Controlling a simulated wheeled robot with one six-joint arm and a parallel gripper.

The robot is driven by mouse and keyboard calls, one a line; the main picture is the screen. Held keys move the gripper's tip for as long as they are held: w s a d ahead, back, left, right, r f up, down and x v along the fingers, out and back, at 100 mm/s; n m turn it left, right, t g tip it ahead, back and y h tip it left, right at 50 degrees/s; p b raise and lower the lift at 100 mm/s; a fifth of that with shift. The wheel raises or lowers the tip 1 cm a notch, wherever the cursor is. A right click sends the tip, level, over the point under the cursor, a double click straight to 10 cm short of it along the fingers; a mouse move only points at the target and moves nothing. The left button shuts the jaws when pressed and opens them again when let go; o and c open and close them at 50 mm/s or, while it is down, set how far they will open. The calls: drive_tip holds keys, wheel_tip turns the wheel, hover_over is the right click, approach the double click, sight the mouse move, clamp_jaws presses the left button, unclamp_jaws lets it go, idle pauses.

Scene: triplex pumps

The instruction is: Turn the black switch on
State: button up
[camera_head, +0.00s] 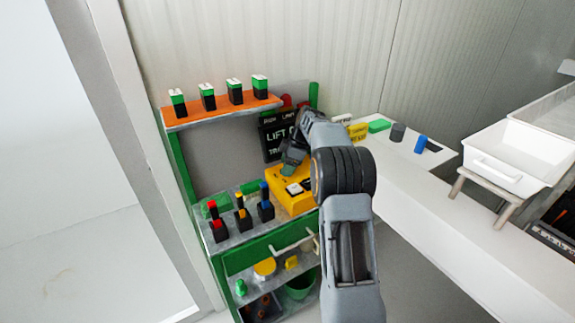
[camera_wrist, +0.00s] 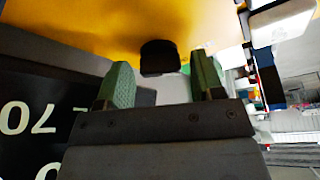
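The black switch (camera_wrist: 158,57) is a small dark block on the yellow box, ahead of my fingers in the wrist view. In the head view it is hidden or too small to tell. The yellow box (camera_head: 284,196) stands on the green-framed workbench and fills the top of the wrist view. My gripper (camera_wrist: 160,80) is open, with its two green-padded fingers apart. The switch appears between and just beyond the fingertips, and I cannot tell whether they touch it. In the head view my gripper (camera_head: 290,168) is over the yellow box's back part.
A white button block (camera_wrist: 282,22) sits on the box to the right. A black sign (camera_head: 277,135) stands close behind. Red, yellow and blue levers (camera_head: 240,214) are at left. Below the orange shelf (camera_head: 222,110) is open space. A white counter (camera_head: 430,190) lies right.

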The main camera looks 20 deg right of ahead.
drive_tip(key=shift+o, duration=0.4)
drive_tip(key=m+t, duration=0.1)
drive_tip(key=m, duration=0.2)
drive_tip(key=shift+s+a+b, duration=0.1)
drive_tip(key=shift+b, duration=0.3)
drive_tip(key=m+t+h, duration=0.1)
drive_tip(key=m, duration=0.2)
drive_tip(key=shift+a+r, duration=0.1)
drive_tip(key=m+h+p, duration=0.1)
drive_tip(key=m+p, duration=0.1)
drive_tip(key=m, duration=0.1)
drive_tip(key=m+h+p, duration=0.1)
drive_tip(key=m+p, duration=0.1)
drive_tip(key=m, duration=0.1)
drive_tip(key=shift+s+a+r+t+h, duration=0.1)
drive_tip(key=shift+a+t+h, duration=0.05)
drive_tip(key=shift+t+h, duration=0.2)
drive_tip(key=b+v, duration=0.2)
drive_tip(key=v, duration=1.2)
drive_tip(key=s+a+f, duration=0.2)
drive_tip(key=s+a, duration=0.2)
drive_tip(key=s, duration=0.3)
drive_tip(key=s+a+f, duration=0.3)
drive_tip(key=s+a, duration=0.1)
drive_tip(key=s, duration=0.3)
drive_tip(key=s+a+f+m, duration=0.1)
drive_tip(key=s+a, duration=0.3)
drive_tip(key=s, duration=0.4)
drive_tip(key=shift+f+g, duration=0.45)
drive_tip(key=shift+f, duration=0.45)
